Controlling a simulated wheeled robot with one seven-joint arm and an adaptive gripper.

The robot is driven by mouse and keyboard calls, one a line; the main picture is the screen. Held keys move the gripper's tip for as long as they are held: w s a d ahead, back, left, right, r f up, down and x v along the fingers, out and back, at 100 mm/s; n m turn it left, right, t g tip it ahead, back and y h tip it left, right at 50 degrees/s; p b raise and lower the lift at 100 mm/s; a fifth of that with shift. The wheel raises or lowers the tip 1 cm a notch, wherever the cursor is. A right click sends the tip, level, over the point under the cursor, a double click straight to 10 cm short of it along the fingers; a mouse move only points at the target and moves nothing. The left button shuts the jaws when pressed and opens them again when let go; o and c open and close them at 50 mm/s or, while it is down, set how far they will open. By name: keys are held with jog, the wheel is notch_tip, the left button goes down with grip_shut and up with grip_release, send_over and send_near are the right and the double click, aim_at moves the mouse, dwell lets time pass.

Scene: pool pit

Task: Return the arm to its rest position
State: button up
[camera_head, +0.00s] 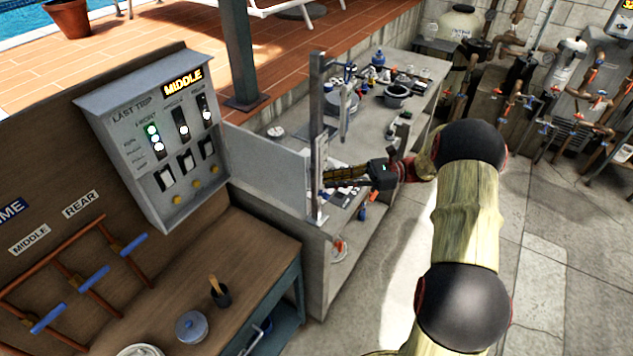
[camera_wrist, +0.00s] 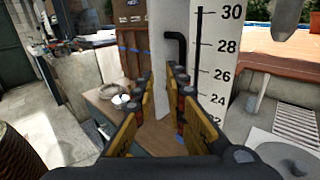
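My arm stretches up through the right half of the head view, bends at a black joint, and reaches left over the grey workbench. My gripper (camera_head: 330,176) is at its far end, close beside the upright metal post (camera_head: 318,125) at the bench's near end. In the wrist view my gripper (camera_wrist: 162,84) shows its two fingers apart with nothing between them. A white scale board (camera_wrist: 212,62) with black numbers stands beyond the fingertips. I cannot tell whether the fingers touch anything.
The grey workbench (camera_head: 283,150) carries a dark pot (camera_head: 396,95) and several small items. Pipes and valves line the right wall. The floor (camera_head: 560,255) is clear.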

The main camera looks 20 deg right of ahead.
jog(key=shift+s+d, duration=0.1)
jog(key=shift+d, duration=0.55)
